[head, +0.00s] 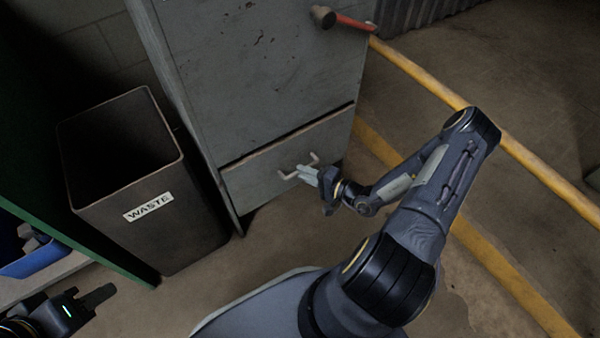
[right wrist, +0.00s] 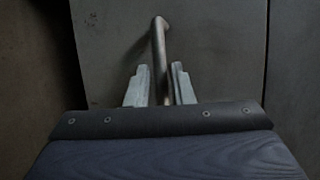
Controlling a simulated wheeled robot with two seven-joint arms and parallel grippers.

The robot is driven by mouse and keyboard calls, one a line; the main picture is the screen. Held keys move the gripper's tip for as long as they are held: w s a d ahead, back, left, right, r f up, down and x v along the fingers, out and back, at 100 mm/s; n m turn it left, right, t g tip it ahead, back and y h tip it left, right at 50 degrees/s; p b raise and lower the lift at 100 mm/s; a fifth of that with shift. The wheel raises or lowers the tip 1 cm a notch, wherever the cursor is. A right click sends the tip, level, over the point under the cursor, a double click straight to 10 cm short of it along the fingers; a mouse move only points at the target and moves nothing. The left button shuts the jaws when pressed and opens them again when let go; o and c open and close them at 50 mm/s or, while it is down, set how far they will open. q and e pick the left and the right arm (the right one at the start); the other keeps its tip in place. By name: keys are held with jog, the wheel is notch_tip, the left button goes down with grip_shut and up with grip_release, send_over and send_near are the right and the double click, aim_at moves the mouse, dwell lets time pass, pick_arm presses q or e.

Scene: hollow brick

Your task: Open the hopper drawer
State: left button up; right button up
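The hopper drawer (head: 262,182) is the low front panel of a grey cabinet (head: 262,75) in the head view. A thin dark gap runs along its top edge. Its pale bar handle (head: 287,176) sticks out from the front, and in the right wrist view the handle (right wrist: 159,45) runs down between the fingers. My right gripper (head: 308,174) is at the handle. In the right wrist view its two fingers (right wrist: 160,85) stand either side of the bar, with a small gap visible on at least one side. My left gripper (head: 88,303) is at the lower left, away from the drawer, its fingers partly visible.
A dark bin labelled WASTE (head: 130,185) stands left of the cabinet. A red-handled hammer (head: 340,20) is at the cabinet's upper part. A yellow rail (head: 480,120) runs along the right. A blue tray (head: 35,258) is at the lower left. Floor before the drawer is clear.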

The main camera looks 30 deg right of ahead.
jog(key=shift+x, duration=1.15)
grip_shut()
jog(key=shift+s, duration=0.1)
